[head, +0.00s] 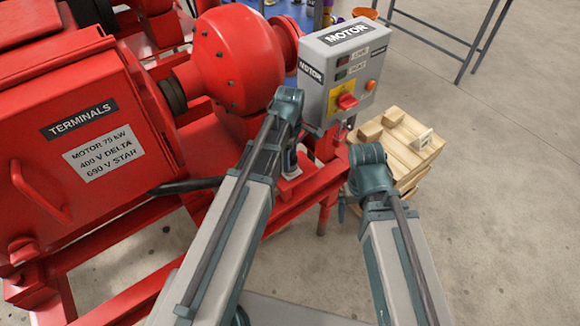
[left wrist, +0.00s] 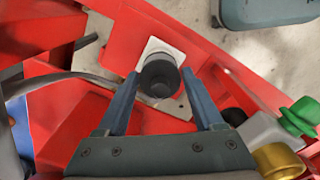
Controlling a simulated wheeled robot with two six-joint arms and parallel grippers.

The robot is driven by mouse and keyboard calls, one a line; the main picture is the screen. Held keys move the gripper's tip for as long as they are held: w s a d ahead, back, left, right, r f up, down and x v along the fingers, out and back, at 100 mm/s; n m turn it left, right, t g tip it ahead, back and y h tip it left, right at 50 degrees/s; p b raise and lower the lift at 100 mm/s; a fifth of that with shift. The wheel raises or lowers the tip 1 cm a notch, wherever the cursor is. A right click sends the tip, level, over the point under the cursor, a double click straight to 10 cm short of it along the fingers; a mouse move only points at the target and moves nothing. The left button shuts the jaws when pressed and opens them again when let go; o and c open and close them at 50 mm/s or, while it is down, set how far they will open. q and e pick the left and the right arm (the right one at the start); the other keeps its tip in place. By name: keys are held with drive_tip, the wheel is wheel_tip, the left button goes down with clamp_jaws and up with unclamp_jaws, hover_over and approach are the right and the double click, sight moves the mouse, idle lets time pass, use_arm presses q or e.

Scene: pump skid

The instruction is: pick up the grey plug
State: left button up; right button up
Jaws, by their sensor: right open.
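The grey plug (left wrist: 159,74) shows in the left wrist view as a dark, round-topped piece standing on a pale square plate (left wrist: 152,47) on the red frame. My left gripper (left wrist: 161,80) is open, with one finger on each side of the plug. A narrow gap seems to remain at the fingers, and I see no firm contact. In the head view my left gripper (head: 291,158) points down at the pale plate, and the plug is hidden there. My right arm shows in the head view, but its gripper is hidden behind the arm.
A grey motor control box (head: 340,68) stands just beyond my left gripper. The red terminal box (head: 85,140) is at left. A wooden pallet stack (head: 405,145) lies behind my right arm. A green handle (left wrist: 300,117) and a brass part (left wrist: 278,162) are in the left wrist view.

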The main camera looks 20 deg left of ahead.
use_arm(q)
clamp_jaws()
